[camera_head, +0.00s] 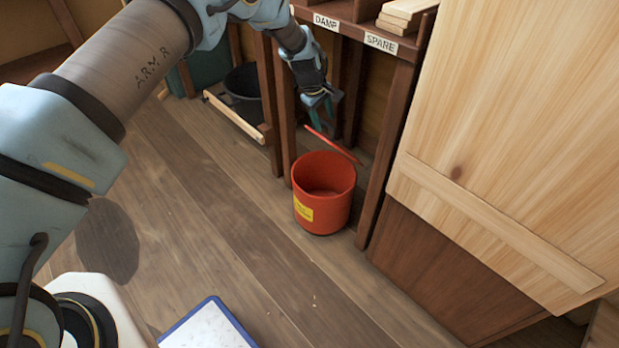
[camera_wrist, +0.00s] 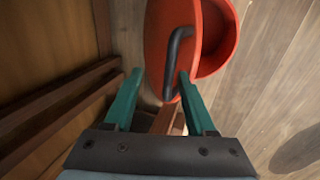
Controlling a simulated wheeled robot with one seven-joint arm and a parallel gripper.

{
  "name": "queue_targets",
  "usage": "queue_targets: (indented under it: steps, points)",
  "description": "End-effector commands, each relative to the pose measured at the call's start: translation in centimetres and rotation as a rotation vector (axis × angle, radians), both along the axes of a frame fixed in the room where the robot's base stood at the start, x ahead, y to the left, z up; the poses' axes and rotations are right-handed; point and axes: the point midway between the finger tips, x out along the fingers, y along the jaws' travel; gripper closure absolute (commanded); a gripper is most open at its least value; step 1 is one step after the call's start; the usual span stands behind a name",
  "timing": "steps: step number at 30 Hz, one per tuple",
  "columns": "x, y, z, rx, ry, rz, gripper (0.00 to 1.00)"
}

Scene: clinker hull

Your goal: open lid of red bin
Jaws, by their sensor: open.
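The red bin (camera_head: 322,205), with a yellow label, stands upright on the plank floor. Its mouth is uncovered and I see inside it. Its red lid (camera_head: 335,145) is tipped up at the bin's back rim, seen nearly edge-on. In the wrist view the lid (camera_wrist: 160,40) shows its face and a dark bar handle (camera_wrist: 172,60), with the bin (camera_wrist: 216,45) to its right. My gripper (camera_head: 322,112) is open, just behind and above the lid. In the wrist view my gripper (camera_wrist: 159,75) has its right fingertip by the handle's lower end; I cannot tell whether they touch.
Wooden posts of the shelf frame, labelled DAMP (camera_head: 326,22) and SPARE (camera_head: 381,43), stand close around the gripper. A large pale wooden panel (camera_head: 520,130) is at the right. A black bucket (camera_head: 243,82) is behind left. The floor (camera_head: 230,200) left of the bin is clear.

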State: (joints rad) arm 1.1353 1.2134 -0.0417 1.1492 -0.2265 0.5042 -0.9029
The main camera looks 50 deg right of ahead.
Motion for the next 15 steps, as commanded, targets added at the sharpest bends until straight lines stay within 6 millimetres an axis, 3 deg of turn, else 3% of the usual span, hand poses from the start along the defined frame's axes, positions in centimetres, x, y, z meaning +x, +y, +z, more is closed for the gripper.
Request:
queue_targets:
  steps: [15]
  points:
    - [0.06, 0.12, 0.41, 0.0, 0.0, 0.001, 0.4]
